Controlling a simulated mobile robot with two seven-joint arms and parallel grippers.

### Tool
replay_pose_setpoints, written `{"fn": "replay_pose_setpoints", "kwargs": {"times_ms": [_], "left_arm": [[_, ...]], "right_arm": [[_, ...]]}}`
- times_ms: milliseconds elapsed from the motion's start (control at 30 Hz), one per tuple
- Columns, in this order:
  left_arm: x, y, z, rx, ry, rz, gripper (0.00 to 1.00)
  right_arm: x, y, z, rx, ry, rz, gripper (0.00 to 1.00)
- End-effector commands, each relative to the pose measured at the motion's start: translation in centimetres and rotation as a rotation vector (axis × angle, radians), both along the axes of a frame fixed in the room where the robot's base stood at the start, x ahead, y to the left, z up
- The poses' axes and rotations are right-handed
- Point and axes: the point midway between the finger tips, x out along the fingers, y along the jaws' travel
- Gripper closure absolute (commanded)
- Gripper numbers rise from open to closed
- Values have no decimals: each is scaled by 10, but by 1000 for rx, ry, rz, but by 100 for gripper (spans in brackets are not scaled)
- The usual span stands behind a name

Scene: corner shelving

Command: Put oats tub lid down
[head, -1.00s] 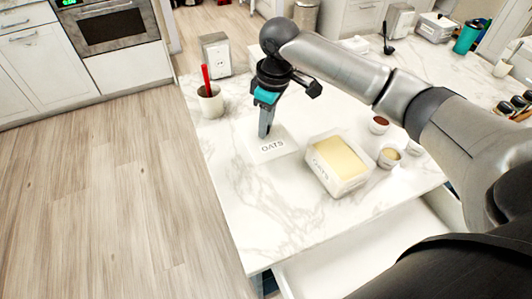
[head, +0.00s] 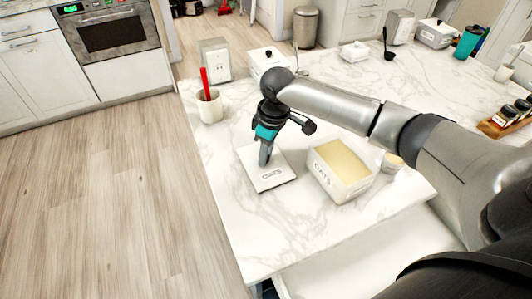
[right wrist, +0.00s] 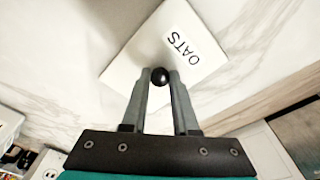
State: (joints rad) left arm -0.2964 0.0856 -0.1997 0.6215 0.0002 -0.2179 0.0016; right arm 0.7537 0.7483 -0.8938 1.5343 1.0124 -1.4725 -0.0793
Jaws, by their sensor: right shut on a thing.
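The oats tub lid (head: 252,179) is a flat white square plate with an OATS label and a dark round knob. It lies level at the marble counter, left of the tub; I cannot tell whether it touches the surface. My right gripper (head: 264,162) points down from above and is shut on the lid's knob. In the right wrist view both fingertips (right wrist: 160,77) close around the black knob, and the lid (right wrist: 139,67) spreads out beyond them. The oats tub (head: 322,178) stands open, filled with pale yellow contents. My left gripper is not in view.
A white mug (head: 210,109) with a red utensil stands behind the lid at the counter's left edge. A small bowl (head: 392,162) is right of the tub, partly behind my arm. White canisters (head: 214,60) stand at the back. The front left counter (head: 245,230) is clear.

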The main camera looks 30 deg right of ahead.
Motion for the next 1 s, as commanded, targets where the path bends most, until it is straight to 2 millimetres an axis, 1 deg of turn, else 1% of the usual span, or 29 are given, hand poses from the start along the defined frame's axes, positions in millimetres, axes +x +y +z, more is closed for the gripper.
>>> {"fn": "replay_pose_setpoints", "kwargs": {"times_ms": [67, 100, 333, 567, 667, 767, 867, 1000], "left_arm": [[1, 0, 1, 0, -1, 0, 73], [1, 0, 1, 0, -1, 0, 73], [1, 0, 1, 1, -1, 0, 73], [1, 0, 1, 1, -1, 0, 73], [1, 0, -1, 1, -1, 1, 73], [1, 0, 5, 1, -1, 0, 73], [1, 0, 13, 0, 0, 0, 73], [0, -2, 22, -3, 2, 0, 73]], "right_arm": [[0, 0, -2, 1, 1, 0, 100], [0, 0, -2, 0, 0, 0, 69], [0, 0, -2, 0, 0, 0, 43], [0, 0, -2, 0, 0, 0, 42], [0, 0, 2, 0, -1, 0, 42], [-1, -1, 16, 1, -2, 0, 42], [-3, -3, 36, 0, -3, 0, 42], [-6, -5, 68, 0, -2, 0, 42]]}}
